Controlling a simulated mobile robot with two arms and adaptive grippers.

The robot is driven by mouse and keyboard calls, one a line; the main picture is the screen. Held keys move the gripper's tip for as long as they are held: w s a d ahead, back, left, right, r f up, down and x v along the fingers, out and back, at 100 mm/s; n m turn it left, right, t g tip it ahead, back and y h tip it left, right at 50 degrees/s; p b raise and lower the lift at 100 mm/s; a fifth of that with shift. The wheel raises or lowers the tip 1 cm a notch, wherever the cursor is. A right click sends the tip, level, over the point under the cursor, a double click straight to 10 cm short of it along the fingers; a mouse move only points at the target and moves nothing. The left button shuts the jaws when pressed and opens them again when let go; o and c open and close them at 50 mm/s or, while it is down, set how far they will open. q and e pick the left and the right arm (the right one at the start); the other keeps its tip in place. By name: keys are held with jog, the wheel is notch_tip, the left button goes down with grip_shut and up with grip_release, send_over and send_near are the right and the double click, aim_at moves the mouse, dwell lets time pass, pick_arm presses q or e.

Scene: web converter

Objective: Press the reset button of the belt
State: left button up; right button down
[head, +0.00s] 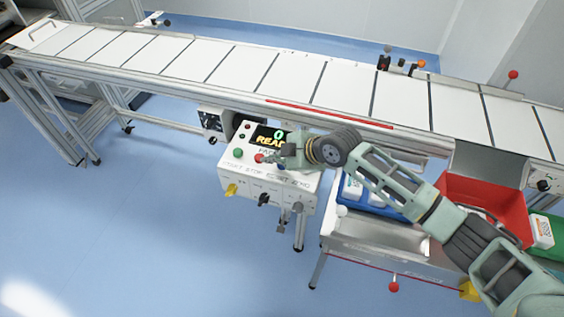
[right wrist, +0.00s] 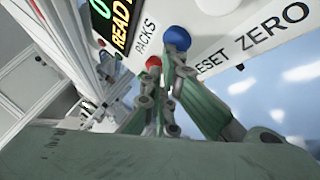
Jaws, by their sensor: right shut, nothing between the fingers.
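The control box (head: 228,182) hangs under the belt. Its display (head: 268,139) reads READY, and START, STOP, RESET and ZERO are lettered below. A green button (head: 238,153) and a red button (head: 258,158) show there; the red one also shows in the right wrist view (right wrist: 153,62). A blue button (right wrist: 177,38) sits by the RESET lettering in the right wrist view. My right gripper (head: 278,157) is shut and empty at the panel, and hides the blue button in the head view. In the right wrist view its fingertips (right wrist: 168,75) are close to the blue button; contact is unclear.
The belt (head: 235,65) with white panels runs along above the box. A blue bin (head: 352,190) and a red bin (head: 485,190) stand right of the box, partly behind my right arm. Floor at left is clear.

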jog(key=shift+f, duration=0.2)
dwell(0.3)
jog(key=shift+r+p, duration=0.8)
jog(key=shift+r, duration=0.3)
notch_tip(320, 180, up, 5)
jog(key=p, duration=0.4)
dwell(0.4)
